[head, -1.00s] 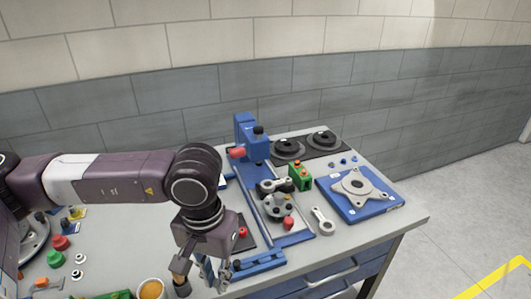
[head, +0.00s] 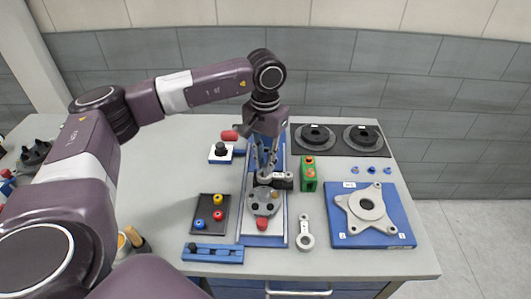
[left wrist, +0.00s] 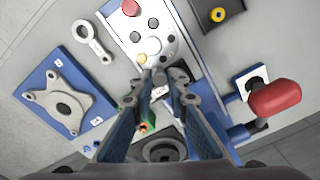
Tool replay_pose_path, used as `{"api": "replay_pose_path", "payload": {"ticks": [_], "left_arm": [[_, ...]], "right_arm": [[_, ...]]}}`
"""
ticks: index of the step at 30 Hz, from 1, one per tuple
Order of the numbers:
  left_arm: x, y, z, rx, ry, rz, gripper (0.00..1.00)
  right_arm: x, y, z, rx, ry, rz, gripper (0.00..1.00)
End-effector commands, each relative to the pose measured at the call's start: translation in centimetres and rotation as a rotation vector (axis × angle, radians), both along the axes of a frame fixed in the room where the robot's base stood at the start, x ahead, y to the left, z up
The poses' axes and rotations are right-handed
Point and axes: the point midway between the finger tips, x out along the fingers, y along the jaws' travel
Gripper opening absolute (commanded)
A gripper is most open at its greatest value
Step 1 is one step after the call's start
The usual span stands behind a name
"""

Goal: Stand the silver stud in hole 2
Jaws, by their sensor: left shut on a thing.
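My left gripper (head: 267,168) points down over the far side of the grey round plate (head: 263,201) on the blue fixture (head: 243,215). In the left wrist view its fingertips (left wrist: 164,80) are close together around a small silvery piece, seemingly the silver stud (left wrist: 160,75). The stud is mostly hidden by the fingers. The round plate (left wrist: 150,38) lies just beyond the tips, with several dark holes. I cannot read hole numbers, nor tell if the stud touches the plate. My right gripper is not in view.
A red knob (head: 262,224) is at the plate's near edge. A green block (head: 308,175), a silver link (head: 305,233) and a blue board with a grey flange (head: 401,225) are to the right. A dark tray (head: 198,228) with coloured pegs is left.

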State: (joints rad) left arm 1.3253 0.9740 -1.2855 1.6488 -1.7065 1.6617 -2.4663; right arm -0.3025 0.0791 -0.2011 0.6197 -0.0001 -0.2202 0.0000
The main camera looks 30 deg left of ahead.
Motion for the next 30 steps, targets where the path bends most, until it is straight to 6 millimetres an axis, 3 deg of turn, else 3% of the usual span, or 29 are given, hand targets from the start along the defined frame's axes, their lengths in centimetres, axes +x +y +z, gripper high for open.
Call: {"api": "replay_pose_path", "payload": {"ticks": [6, 18, 30], "left_arm": [[0.3, 0.8, -0.6, 0.002, 0.004, -0.001, 0.00], [0.3, 0.7, -3.7, 0.003, 0.004, 0.000, 0.00], [0.3, 0.7, -5.4, 0.002, 0.003, 0.000, 0.00]], "right_arm": [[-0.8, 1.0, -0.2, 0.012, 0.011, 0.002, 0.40], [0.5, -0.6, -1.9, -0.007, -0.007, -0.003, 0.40], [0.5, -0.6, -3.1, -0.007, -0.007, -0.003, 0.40]]}}
